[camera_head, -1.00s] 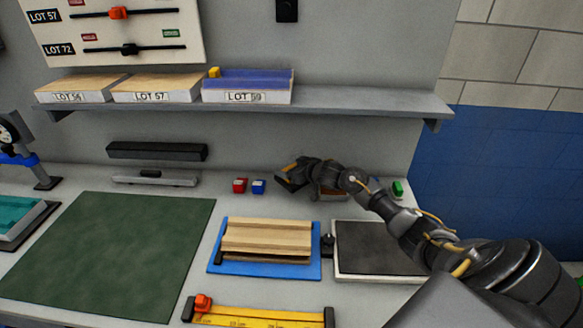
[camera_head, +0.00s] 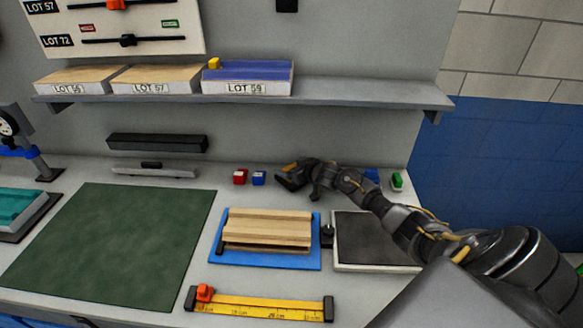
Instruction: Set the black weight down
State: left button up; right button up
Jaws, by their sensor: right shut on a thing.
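My right gripper (camera_head: 287,180) is at the back of the bench, just right of a small blue block. It is shut on a dark thing, taken to be the black weight, which I cannot tell apart from the dark fingers and wrist. Whether the weight touches the bench cannot be told. My right arm comes in from the lower right and hides part of the bench behind it. My left gripper is out of view.
A red block (camera_head: 240,177) and a blue block (camera_head: 259,178) stand left of the gripper. In front are a blue tray (camera_head: 225,262) with wooden strips and a dark plate (camera_head: 375,235) with a pale rim. A green mat (camera_head: 115,240) lies left. A shelf (camera_head: 350,95) overhangs the back.

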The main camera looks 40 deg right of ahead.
jog(key=shift+w, duration=0.1)
jog(key=o, duration=1.6)
jog(key=shift+f, duration=0.2)
jog(key=o, duration=0.4)
jog(key=shift+s+a, duration=0.1)
jog(key=shift+s, duration=0.1)
jog(key=shift+o, duration=0.2)
jog(key=shift+r, duration=0.25)
jog(key=v, duration=1.2)
jog(key=shift+r, duration=0.4)
